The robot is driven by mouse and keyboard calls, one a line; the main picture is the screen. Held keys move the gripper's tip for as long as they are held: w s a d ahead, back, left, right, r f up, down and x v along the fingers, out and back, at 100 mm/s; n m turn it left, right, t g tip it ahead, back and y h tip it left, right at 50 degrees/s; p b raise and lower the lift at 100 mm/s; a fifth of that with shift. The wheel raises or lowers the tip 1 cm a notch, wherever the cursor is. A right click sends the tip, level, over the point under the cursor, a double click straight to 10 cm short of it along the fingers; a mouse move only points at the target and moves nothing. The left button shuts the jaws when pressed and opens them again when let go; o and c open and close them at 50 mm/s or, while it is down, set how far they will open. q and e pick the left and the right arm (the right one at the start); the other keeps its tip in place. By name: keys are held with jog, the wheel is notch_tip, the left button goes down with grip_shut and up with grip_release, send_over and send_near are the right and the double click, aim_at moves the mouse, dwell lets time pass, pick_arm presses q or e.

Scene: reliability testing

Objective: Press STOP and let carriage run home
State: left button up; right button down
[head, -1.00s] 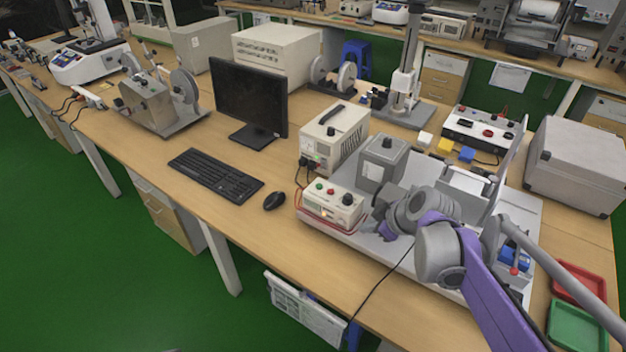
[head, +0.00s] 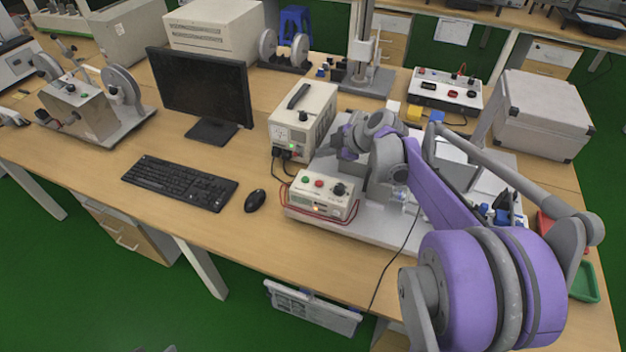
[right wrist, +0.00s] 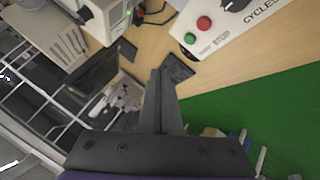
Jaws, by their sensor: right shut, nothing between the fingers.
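The white control box (head: 320,203) stands at the front left of the grey test rig's base plate (head: 378,226). It carries a green button (head: 307,178), a red button (head: 319,183) and a black knob (head: 340,189). In the right wrist view the red button (right wrist: 203,23) sits by the STOP lettering, with the green button (right wrist: 190,38) beside it. My right gripper (right wrist: 158,74) is shut and empty, its fingertips apart from the box in that view. In the head view its wrist is behind the box. My arm hides much of the rig; I cannot make out the carriage.
A power supply (head: 303,118) stands behind the control box. A mouse (head: 255,201), keyboard (head: 180,183) and monitor (head: 203,90) are to the left. A grey case (head: 540,115) stands at right. A cable hangs over the table's front edge.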

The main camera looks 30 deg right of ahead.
pick_arm(q)
jog(key=shift+s, duration=0.1)
pick_arm(e)
jog(key=shift+s, duration=0.1)
jog(key=b, duration=0.5)
send_over(319, 184)
jog(key=f, duration=0.5)
jog(key=d+f, duration=0.1)
jog(key=f, duration=0.2)
jog(key=shift+s, duration=0.35)
pick_arm(q)
notch_tip(319, 184, down, 7)
jog(key=s, duration=0.1)
jog(key=shift+s, duration=0.4)
pick_arm(e)
jog(key=shift+f, duration=0.4)
pick_arm(q)
jog(key=shift+b, duration=0.3)
jog(key=shift+f, duration=0.1)
pick_arm(e)
jog(key=shift+f, duration=0.4)
